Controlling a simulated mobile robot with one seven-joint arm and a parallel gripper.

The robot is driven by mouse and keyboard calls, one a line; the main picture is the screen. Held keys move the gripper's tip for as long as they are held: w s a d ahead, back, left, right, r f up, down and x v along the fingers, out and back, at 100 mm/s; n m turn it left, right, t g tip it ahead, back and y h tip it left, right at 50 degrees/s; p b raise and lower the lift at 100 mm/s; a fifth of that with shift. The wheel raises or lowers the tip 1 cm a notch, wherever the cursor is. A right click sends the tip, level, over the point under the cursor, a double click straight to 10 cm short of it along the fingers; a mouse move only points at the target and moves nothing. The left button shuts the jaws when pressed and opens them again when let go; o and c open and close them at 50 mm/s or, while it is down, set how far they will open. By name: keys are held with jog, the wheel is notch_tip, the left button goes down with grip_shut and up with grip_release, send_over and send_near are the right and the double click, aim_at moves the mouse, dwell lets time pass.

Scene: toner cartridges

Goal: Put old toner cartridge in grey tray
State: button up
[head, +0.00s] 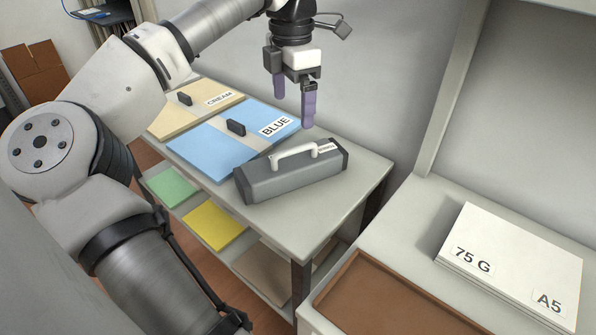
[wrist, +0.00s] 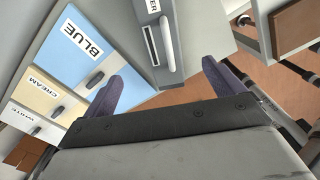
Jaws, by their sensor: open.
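The toner cartridge (head: 290,180) is a long dark grey box with a pale raised handle, lying on the right part of the grey table top. It also shows in the wrist view (wrist: 172,60), at the top centre, with lettering on its pale part. My gripper (head: 294,112) is open and empty, its purple fingers pointing down above and behind the cartridge. In the wrist view my gripper (wrist: 162,68) has its fingers apart, with the cartridge end showing between and beyond them. I cannot make out a grey tray in either view.
A blue board (head: 215,135) labelled BLUE and a cream one (head: 190,112) lie left of the cartridge. Green (head: 170,186) and yellow (head: 214,224) sheets sit on the lower shelf. At right are a brown-bottomed tray (head: 385,300) and a white paper stack (head: 515,262).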

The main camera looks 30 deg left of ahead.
send_over(291, 159)
jog(key=f, duration=0.8)
jog(key=shift+w, duration=0.25)
jog(key=shift+s+f, duration=0.2)
jog(key=shift+f, duration=1.1)
jog(key=shift+s+f, duration=0.15)
jog(key=shift+f, duration=1.15)
jog(key=c, duration=1.7)
jog(key=shift+o, duration=0.2)
jog(key=shift+r, duration=0.2)
notch_tip(291, 159, up, 14)
jog(key=p, duration=0.4)
